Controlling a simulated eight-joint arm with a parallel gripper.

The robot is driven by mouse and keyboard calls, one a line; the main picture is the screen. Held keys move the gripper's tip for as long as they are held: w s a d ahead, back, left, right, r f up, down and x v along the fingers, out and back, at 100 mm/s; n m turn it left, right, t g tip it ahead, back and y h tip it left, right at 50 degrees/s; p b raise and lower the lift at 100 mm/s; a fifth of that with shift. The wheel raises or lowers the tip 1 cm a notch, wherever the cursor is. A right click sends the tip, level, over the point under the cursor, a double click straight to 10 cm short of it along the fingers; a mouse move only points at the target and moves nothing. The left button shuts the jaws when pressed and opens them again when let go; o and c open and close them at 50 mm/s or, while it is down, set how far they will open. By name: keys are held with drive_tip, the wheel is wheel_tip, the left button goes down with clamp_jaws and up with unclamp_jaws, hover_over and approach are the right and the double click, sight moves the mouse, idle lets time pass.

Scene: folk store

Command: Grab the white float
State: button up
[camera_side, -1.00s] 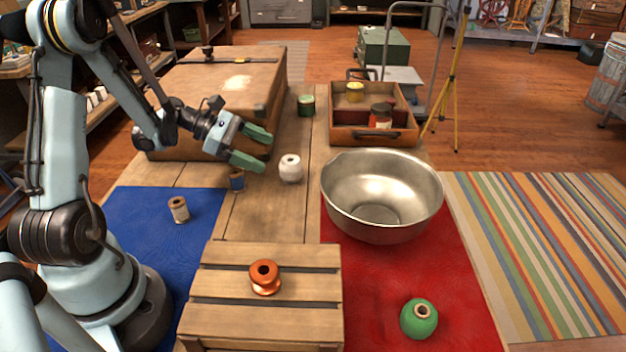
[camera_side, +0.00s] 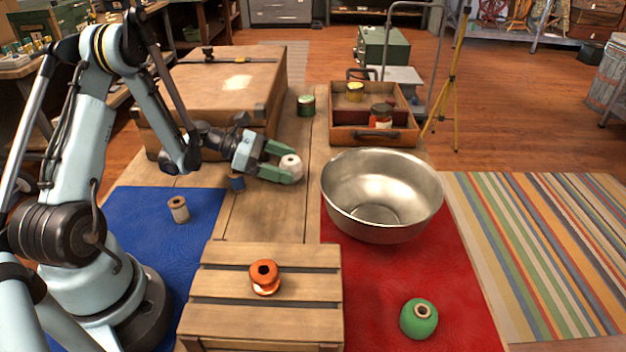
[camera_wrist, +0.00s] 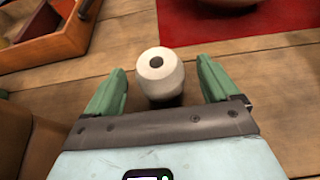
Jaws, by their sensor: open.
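The white float (camera_side: 291,164) is a small round piece with a hole in its top. It stands upright on the wooden table between the metal bowl and the large wooden box. My gripper (camera_side: 286,161) is open around it, one green finger on the far side and one on the near side. In the wrist view the white float (camera_wrist: 159,76) sits between the two fingertips of my gripper (camera_wrist: 163,77), with a gap showing on each side. The near finger hides its lower part in the side view.
A metal bowl (camera_side: 382,190) stands close on the right, on a red mat (camera_side: 461,290). A blue spool (camera_side: 237,183) stands just below my gripper. A large wooden box (camera_side: 262,101) is behind it. A slatted crate (camera_side: 218,316) with an orange spool (camera_side: 264,277) is in front.

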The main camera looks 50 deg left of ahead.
sight(299, 167)
drive_tip(key=x, duration=0.4)
drive_tip(key=shift+w+d+f, duration=0.1)
drive_tip(key=shift+w, duration=0.05)
drive_tip(key=c, duration=1.1)
drive_tip(key=shift+o, duration=0.2)
drive_tip(key=shift+r, duration=0.2)
